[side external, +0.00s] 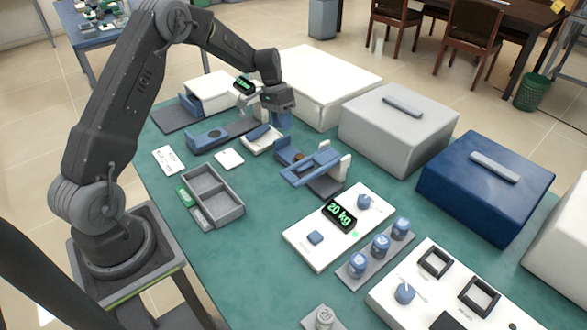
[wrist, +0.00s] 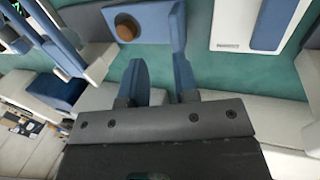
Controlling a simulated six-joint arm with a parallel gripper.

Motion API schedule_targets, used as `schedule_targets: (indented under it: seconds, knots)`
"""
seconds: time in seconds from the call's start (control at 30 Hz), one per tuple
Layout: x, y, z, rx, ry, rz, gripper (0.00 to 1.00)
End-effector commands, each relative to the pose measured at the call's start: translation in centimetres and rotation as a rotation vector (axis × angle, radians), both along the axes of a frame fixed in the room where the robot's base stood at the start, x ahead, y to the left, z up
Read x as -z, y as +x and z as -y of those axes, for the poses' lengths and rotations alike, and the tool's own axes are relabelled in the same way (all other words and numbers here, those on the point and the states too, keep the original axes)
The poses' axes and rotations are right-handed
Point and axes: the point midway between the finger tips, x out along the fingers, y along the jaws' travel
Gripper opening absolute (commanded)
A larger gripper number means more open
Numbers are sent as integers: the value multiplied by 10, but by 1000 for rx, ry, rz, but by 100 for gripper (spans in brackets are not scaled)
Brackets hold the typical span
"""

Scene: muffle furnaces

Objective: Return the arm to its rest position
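My arm reaches from its base at the left across the green table (side external: 262,257). My gripper (side external: 282,118) is over the far part of the table, close to the near side of a large white furnace box (side external: 322,85). In the wrist view my gripper's two blue fingers (wrist: 158,70) stand apart with only green table between them, so it is open and empty. Whether the fingertips touch anything cannot be told. A blue block with a brown round knob (wrist: 126,27) lies just beyond the fingers. A white device with a blue pad (side external: 262,138) stands beside the gripper.
A blue-and-white clamp-like fixture (side external: 315,165) stands right of the gripper. A grey compartment tray (side external: 213,195) lies nearer my base. A 20 kg scale (side external: 320,245), a row of blue jars (side external: 381,246), a grey furnace (side external: 398,128) and a blue furnace (side external: 487,185) fill the right side.

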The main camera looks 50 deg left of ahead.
Motion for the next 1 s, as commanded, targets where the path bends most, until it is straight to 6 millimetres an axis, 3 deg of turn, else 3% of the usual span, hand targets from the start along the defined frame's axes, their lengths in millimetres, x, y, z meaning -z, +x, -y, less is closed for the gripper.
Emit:
schedule_targets:
  seconds: [0.13, 0.27, 0.4, 0.6, 0.8, 1.0]
  knots:
    - [-26, -4, 13, 4, 27, 18, 28]
    - [-73, -19, 41, 6, 77, 54, 28]
    - [-125, -49, 76, 3, 137, 107, 28]
    - [-178, -107, 121, -9, 207, 191, 28]
    - [-209, -174, 157, -27, 258, 293, 28]
    - [-215, -239, 179, -49, 286, 399, 28]
